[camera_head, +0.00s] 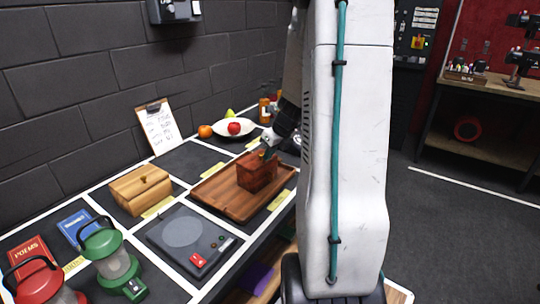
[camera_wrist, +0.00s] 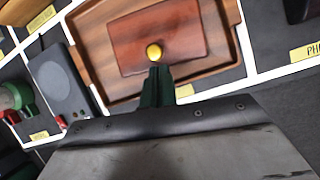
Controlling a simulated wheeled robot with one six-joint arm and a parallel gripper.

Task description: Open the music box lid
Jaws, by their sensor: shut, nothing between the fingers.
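The music box (camera_head: 257,172) is a reddish-brown wooden box on a wooden tray (camera_head: 218,198). In the wrist view its lid (camera_wrist: 172,30) looks shut and carries a round gold knob (camera_wrist: 154,52) near its front edge. My gripper (camera_wrist: 157,72) is shut and empty, its dark green fingertips just at the near side of the knob. Whether they touch the knob or the lid I cannot tell. In the head view my gripper (camera_head: 268,151) is small and dark above the box, and my arm covers the area to the right.
A light wooden box (camera_head: 140,189) and a grey device with a red button (camera_head: 185,240) stand left of the tray. A plate of fruit (camera_head: 234,127) is behind it. Red (camera_head: 45,284) and green (camera_head: 112,262) lanterns stand at the front left. A clipboard (camera_head: 158,126) leans on the wall.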

